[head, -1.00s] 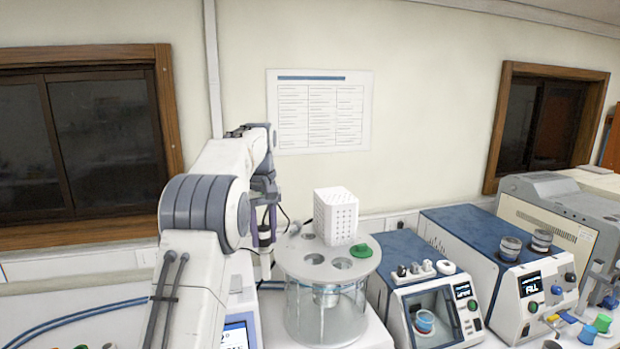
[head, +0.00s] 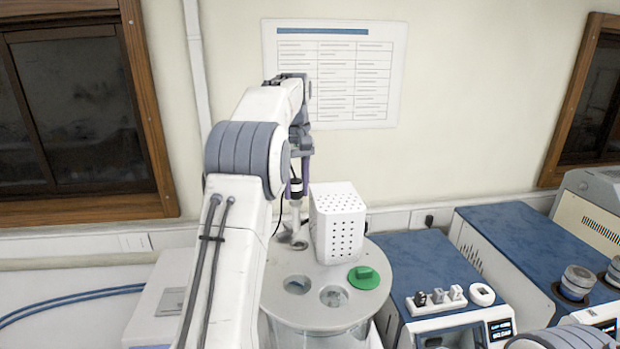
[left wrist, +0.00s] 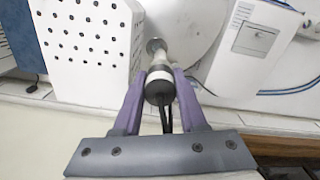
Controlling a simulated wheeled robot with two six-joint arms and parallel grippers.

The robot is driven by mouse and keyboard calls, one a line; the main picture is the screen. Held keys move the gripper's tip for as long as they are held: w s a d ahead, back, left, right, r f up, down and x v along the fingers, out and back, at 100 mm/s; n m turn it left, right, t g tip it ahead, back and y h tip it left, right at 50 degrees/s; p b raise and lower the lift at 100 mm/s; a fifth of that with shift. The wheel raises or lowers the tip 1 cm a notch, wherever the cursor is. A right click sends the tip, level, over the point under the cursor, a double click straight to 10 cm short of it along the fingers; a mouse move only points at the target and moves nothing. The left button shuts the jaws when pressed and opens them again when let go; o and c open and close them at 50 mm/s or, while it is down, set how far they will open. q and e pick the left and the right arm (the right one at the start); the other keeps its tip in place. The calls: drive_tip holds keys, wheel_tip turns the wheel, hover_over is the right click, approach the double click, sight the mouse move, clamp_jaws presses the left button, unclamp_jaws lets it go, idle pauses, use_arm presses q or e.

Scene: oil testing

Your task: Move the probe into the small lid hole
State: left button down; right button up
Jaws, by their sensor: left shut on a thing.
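My left gripper (head: 296,188) is shut on the probe (head: 295,212), a white rod with a black top and a cable. The left wrist view shows the purple fingers (left wrist: 160,78) on either side of the probe (left wrist: 159,73), which points away from the camera. The probe is over the back left part of the round grey lid (head: 312,317), left of the white perforated box. Its lower end is at or just above a small round opening there; I cannot tell whether it is inside. My right gripper is out of view.
The white perforated box (head: 337,222) stands on the lid close beside the probe and shows large in the left wrist view (left wrist: 85,35). A green plug (head: 364,277) and two larger open holes are in the lid's front. Blue-topped instruments (head: 418,262) stand to the right.

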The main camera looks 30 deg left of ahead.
sight(299, 210)
use_arm(q)
drive_tip(key=shift+w+a, duration=0.15)
drive_tip(key=shift+w, duration=0.25)
drive_tip(key=shift+f, duration=0.15)
drive_tip(key=shift+w+d+f, duration=0.1)
drive_tip(key=shift+f, duration=0.75)
drive_tip(key=shift+w+d+f, duration=0.1)
drive_tip(key=shift+f, duration=0.75)
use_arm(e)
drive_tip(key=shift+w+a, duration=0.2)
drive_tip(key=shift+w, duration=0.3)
use_arm(q)
drive_tip(key=shift+s, duration=0.2)
drive_tip(key=shift+f, duration=0.2)
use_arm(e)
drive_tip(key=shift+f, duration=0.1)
use_arm(q)
drive_tip(key=shift+f+b, duration=0.7)
drive_tip(key=shift+f, duration=0.65)
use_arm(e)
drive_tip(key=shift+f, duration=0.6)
